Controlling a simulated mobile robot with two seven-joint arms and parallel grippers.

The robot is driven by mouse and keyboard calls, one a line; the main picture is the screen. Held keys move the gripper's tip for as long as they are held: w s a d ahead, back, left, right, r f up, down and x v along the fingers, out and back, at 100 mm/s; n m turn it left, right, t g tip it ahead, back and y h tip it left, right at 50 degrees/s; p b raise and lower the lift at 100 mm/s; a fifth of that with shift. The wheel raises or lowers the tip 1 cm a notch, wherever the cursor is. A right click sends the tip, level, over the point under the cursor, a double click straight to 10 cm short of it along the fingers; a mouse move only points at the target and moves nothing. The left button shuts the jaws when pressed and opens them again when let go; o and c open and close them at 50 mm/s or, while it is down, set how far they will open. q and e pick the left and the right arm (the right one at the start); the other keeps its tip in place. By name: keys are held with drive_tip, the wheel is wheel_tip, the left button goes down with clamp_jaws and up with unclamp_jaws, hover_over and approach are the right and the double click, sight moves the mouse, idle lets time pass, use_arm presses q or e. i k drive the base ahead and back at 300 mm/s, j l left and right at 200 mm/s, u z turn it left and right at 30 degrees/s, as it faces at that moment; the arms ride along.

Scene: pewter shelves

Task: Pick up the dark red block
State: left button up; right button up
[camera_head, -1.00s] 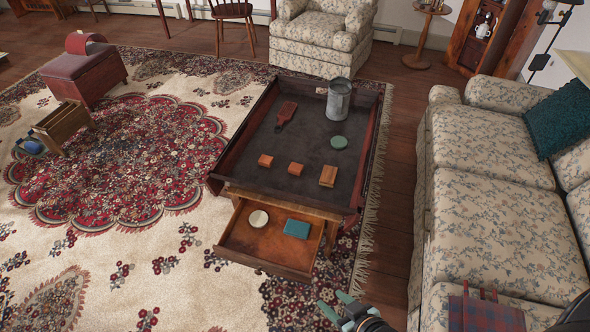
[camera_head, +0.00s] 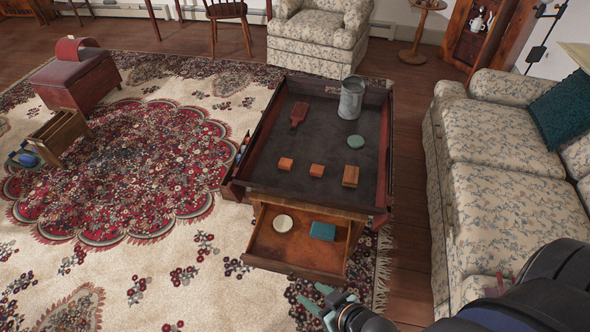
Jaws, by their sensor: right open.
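Three small reddish-orange to brown blocks lie in a row on the dark sunken top of the low table (camera_head: 330,140): a left block (camera_head: 286,163), a middle block (camera_head: 316,170) and a right block (camera_head: 350,176). I cannot tell which of them is the dark red one. A flat dark red paddle-shaped piece (camera_head: 298,114) lies farther back. My right gripper (camera_head: 326,298), with teal fingers, is open and empty. It is at the bottom of the view, in front of the table's open drawer and apart from the blocks. My left gripper is not in view.
A metal can (camera_head: 351,98) and a green disc (camera_head: 356,141) are on the tabletop, inside raised rims. The pulled-out drawer (camera_head: 290,254) holds a pale disc (camera_head: 283,223) and a teal box (camera_head: 322,231). A flowered sofa (camera_head: 500,190) stands on the right.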

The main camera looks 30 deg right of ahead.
sight(316, 171)
drive_tip(key=i+j+u, duration=0.6)
drive_tip(key=i, duration=0.2)
drive_tip(key=i+z, duration=0.2)
drive_tip(key=i, duration=0.2)
drive_tip(key=i+j+z, duration=0.2)
drive_tip(key=i, duration=0.15)
drive_tip(key=i+j+z, duration=0.15)
drive_tip(key=i, duration=0.25)
drive_tip(key=i+z, duration=0.2)
drive_tip(key=z, duration=0.25)
drive_tip(key=i+z, duration=0.2)
drive_tip(key=z, duration=0.25)
drive_tip(key=i+j+z, duration=0.2)
drive_tip(key=z, duration=0.2)
